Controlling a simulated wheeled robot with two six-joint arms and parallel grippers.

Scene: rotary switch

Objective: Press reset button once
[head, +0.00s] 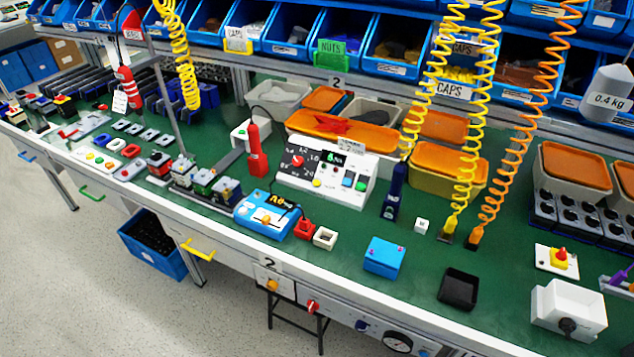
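A white control box (325,178) stands at the middle of the green bench. Its sloped face carries a red round knob (297,160), a small dark display with green digits (334,158) and several small coloured buttons, among them a blue one (348,180) and a green one (361,185). The labels are too small to read, so I cannot tell which button is the reset button. Neither of my grippers shows in the head view.
A blue device with a display (266,214) stands at the front left of the box. A red tool (257,150) and a dark blue tool (394,192) stand upright on either side. Coiled yellow cords (470,120) hang at right. Orange-lidded bins (345,130) sit behind.

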